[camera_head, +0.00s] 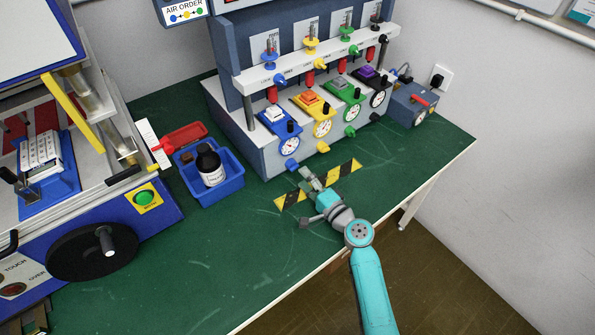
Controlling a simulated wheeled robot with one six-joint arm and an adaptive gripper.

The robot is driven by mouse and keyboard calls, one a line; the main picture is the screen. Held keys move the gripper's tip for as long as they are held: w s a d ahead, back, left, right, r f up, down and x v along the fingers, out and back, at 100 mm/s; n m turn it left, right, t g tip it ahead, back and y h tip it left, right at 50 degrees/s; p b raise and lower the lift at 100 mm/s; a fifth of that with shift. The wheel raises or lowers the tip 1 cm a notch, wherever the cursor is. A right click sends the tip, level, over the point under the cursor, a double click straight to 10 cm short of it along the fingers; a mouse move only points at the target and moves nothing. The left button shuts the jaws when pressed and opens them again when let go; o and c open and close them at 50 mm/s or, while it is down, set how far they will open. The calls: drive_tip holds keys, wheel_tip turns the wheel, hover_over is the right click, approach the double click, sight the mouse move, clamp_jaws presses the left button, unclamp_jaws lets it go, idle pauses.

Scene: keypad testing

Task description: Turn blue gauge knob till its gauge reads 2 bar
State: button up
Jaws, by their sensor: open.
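The blue station is the leftmost on the test bench, with a blue panel (267,121) and a pale button. Its round white gauge (289,145) sits low on the front; the needle reading is too small to tell. A small blue knob (292,165) sticks out just below this gauge. A black knob (290,126) sits above the gauge. My gripper (307,178) is open and seems empty, in front of the bench over the green table, a little right of and nearer than the blue knob. It looks apart from the knob, though the depth gap is hard to judge.
Yellow (323,147), green (350,131) and black stations follow to the right. A yellow-black striped strip (290,199) lies under my gripper. A blue bin (222,190) with a dark bottle (210,166) stands left. A blue machine with a black handwheel (80,252) fills the far left.

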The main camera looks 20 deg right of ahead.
drive_tip(key=v, duration=0.6)
drive_tip(key=shift+s, duration=0.25)
drive_tip(key=shift+s, duration=0.1)
